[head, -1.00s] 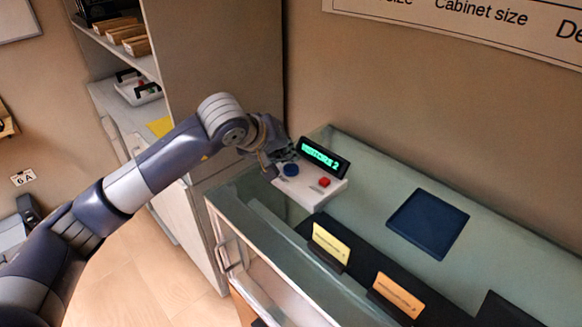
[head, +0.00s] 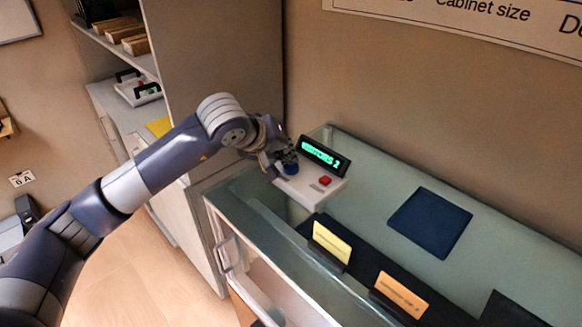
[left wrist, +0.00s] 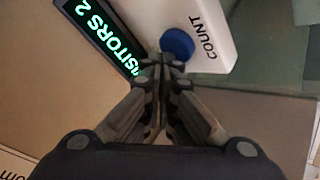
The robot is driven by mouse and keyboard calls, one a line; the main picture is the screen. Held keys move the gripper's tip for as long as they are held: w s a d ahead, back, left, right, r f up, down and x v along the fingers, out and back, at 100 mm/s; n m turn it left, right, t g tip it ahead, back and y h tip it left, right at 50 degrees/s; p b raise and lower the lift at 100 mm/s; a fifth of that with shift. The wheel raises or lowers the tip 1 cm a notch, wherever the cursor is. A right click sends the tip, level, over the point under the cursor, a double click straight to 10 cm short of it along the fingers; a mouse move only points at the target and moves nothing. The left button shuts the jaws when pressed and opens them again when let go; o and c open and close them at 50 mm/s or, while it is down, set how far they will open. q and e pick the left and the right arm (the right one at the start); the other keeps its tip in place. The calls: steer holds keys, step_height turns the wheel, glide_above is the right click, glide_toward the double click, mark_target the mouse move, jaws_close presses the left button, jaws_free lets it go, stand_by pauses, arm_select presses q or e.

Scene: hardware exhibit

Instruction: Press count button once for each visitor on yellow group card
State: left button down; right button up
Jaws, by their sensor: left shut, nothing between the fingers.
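A white counter box (head: 312,188) stands on the glass case, with a blue button and a red button (head: 325,181). The blue button (left wrist: 177,43) sits beside the word COUNT in the left wrist view. The display (left wrist: 100,35) reads VISITORS 2 in green. My left gripper (left wrist: 163,62) is shut and empty, its tips at the blue button's edge in that view. In the head view the gripper (head: 283,158) partly covers the blue button; I cannot tell whether it touches. The yellow card (head: 332,243) stands in a dark holder; its print is too small to read. My right gripper is out of view.
An orange card (head: 402,294) stands nearer, on the same dark strip. A dark blue pad (head: 430,222) lies on the glass case (head: 375,185). A grey cabinet (head: 225,60) rises behind my left arm. The glass between box and pad is clear.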

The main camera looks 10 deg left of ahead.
arm_select(q)
steer(key=shift+f+b, duration=0.5)
steer(key=shift+b, duration=0.15)
stand_by(0.6)
steer(key=shift+r, duration=0.1)
steer(key=shift+r+p, duration=0.3)
steer(key=shift+r, duration=0.5)
steer(key=shift+r+p, duration=1.05)
steer(key=shift+r, duration=1.5)
